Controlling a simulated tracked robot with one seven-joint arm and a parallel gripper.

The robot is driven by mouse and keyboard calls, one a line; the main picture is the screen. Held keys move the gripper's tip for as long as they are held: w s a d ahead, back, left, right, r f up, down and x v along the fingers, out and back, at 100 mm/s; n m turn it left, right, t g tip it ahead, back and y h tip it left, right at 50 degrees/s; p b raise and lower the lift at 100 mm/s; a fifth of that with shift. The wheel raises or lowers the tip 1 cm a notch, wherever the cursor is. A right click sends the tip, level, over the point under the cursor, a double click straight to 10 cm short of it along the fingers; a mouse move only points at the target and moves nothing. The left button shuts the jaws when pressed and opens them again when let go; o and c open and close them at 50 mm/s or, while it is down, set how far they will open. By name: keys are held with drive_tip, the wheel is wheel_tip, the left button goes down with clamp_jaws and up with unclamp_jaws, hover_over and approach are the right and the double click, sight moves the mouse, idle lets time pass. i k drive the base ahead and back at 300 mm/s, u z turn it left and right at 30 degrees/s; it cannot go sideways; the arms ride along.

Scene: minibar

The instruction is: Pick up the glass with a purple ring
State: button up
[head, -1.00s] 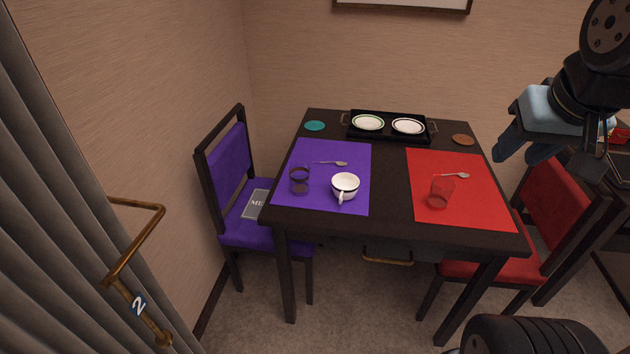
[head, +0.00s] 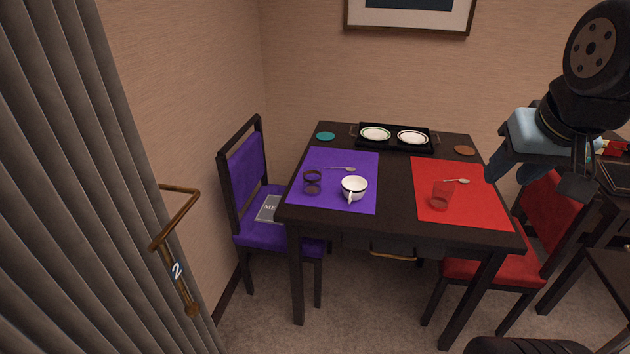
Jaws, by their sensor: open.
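A clear glass (head: 312,182) with a dark ring stands upright on the purple placemat (head: 335,202), at the left side of the dark table (head: 397,196). The mat shows through it, and the ring's exact colour is hard to tell. Another clear glass (head: 441,195) stands on the red placemat (head: 478,205) and looks red against it. My gripper (head: 535,182) is open and empty, with blue fingers, at the upper right of the head view. It is well apart from both glasses.
A white cup (head: 354,188) stands close right of the purple-mat glass, with a spoon (head: 342,169) behind. A black tray (head: 395,147) with two plates is at the back. A purple chair (head: 248,185) and red chair (head: 550,215) flank the table. A grey curtain (head: 70,180) fills the left.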

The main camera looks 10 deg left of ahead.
sight(312, 175)
drive_tip(key=u, duration=0.05)
drive_tip(key=i, duration=0.9)
drive_tip(key=z, duration=0.05)
